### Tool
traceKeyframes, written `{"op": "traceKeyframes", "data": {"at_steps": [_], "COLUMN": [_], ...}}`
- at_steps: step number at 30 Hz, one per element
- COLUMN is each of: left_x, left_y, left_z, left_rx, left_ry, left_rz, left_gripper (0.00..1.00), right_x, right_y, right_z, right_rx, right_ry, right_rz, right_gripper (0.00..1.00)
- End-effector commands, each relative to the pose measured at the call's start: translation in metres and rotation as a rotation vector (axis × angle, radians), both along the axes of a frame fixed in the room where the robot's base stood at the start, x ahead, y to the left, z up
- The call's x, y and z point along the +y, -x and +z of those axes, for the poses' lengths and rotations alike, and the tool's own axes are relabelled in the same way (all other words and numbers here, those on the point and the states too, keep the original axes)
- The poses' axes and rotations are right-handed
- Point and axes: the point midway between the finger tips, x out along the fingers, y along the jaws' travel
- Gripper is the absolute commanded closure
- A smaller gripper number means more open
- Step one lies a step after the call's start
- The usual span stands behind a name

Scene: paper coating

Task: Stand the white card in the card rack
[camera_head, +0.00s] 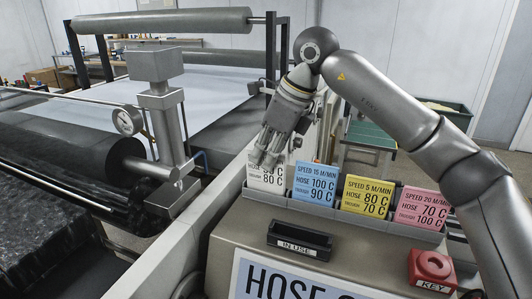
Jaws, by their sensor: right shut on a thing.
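The white card (267,178) is upright at the left end of the grey card rack (345,219). Its lower edge is hidden behind the rack's front wall, so I cannot tell whether it rests on the bottom. My right gripper (267,153) comes down from above and is shut on the card's top, covering its upper print. The blue card (315,184), yellow card (366,195) and pink card (421,207) stand in the rack to its right. My left gripper is not in view.
An empty black holder marked IN USE (299,240) sits in front of the rack. A red key knob (431,268) is at the right, and a large HOSE sign (300,279) is at the front. A metal post with a gauge (160,110) and a black roller stand at the left.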

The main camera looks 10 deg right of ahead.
Motion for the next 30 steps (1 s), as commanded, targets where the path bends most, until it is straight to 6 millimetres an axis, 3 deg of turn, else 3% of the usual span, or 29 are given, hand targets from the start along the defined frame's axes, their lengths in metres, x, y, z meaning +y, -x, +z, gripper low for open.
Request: {"op": "traceKeyframes", "data": {"at_steps": [27, 28, 30], "left_x": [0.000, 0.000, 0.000], "left_y": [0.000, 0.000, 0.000], "left_z": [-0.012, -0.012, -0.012], "left_rx": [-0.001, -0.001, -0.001], "left_ry": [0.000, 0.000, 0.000], "left_rz": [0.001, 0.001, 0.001], "left_gripper": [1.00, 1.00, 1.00], "right_x": [0.000, 0.000, 0.000], "right_y": [0.000, 0.000, 0.000], "right_z": [-0.016, -0.016, -0.016], "right_rx": [0.000, 0.000, 0.000], "right_ry": [0.000, 0.000, 0.000], "right_rz": [0.000, 0.000, 0.000], "right_gripper": [1.00, 0.90, 0.81]}}
